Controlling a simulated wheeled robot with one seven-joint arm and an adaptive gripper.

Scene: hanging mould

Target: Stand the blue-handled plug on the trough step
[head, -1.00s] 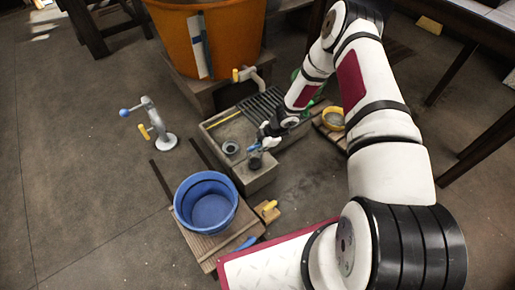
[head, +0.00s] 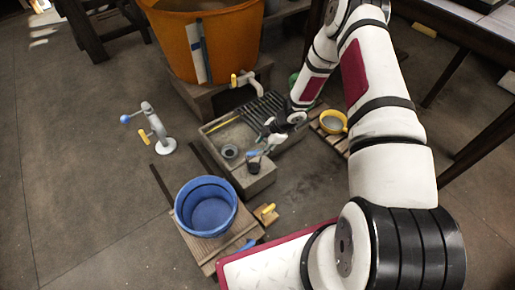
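The plug (head: 254,163), a small dark piece, appears upright on the front ledge of the grey trough (head: 262,181). A small bluish bit, probably its handle, shows at its top. My gripper (head: 262,149) reaches in from the upper right, just above and beside the plug. The fingers are tiny and dark here, so I cannot tell whether they touch the handle or are open or shut. A round dark drain ring (head: 230,151) lies in the trough floor, left of the plug.
An orange tub (head: 225,45) with a tap (head: 252,79) stands behind the trough. A blue bucket (head: 206,207) is on a wooden stand in front. A yellow bowl (head: 333,122) sits right of the trough. A grey stand with blue and yellow knobs (head: 160,135) is at left.

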